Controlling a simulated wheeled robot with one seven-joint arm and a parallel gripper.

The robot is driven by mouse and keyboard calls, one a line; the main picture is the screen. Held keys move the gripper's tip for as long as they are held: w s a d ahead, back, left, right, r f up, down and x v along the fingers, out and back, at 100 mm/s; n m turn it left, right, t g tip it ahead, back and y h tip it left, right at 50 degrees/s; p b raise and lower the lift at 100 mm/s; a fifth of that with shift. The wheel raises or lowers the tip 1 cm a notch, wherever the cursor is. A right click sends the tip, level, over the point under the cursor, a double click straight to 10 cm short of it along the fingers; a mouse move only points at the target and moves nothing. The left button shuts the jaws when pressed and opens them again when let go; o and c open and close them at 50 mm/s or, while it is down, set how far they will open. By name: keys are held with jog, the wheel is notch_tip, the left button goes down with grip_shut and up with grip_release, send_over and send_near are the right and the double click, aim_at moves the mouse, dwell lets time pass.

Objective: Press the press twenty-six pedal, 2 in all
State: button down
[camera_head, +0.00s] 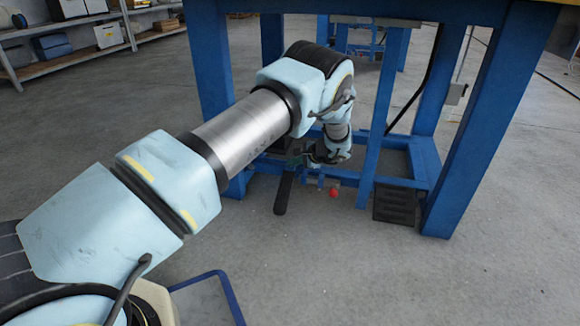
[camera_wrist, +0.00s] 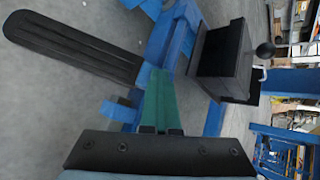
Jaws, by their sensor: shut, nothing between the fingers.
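Under the blue press frame (camera_head: 212,85) two dark foot pedals show in the head view. One is a long black pedal (camera_head: 283,193) on the left; the other is a ribbed black pedal (camera_head: 396,203) on the right. No number is readable, so I cannot tell which belongs to press twenty-six. My gripper (camera_head: 296,160) is low between the frame legs, near the inner end of the long pedal. In the wrist view its green fingers (camera_wrist: 160,78) are shut and empty. The long ribbed pedal (camera_wrist: 78,48) lies to their left, apart from them.
A red ball-shaped knob (camera_head: 333,193) is low between the pedals. Blue lower rails (camera_head: 345,176) cross near my gripper.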

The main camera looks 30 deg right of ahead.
jog(key=shift+s+a+f, duration=0.15)
jog(key=shift+s+f, duration=0.2)
jog(key=shift+f, duration=0.25)
jog(key=shift+s+a+r+p, duration=0.1)
jog(key=shift+s+r+p, duration=0.05)
jog(key=shift+r+p, duration=0.5)
jog(key=shift+s+a+r+p, duration=0.1)
jog(key=shift+s+r+p, duration=0.05)
jog(key=shift+r+p, duration=0.45)
jog(key=shift+w+r, duration=0.15)
jog(key=shift+r, duration=0.05)
jog(key=shift+r, duration=0.25)
jog(key=r+p, duration=0.2)
jog(key=r, duration=0.1)
jog(key=r+p, duration=0.1)
jog(key=p, duration=0.1)
jog(key=shift+s+a+r, duration=0.2)
jog(key=shift+s+a, duration=0.1)
dwell(1.4)
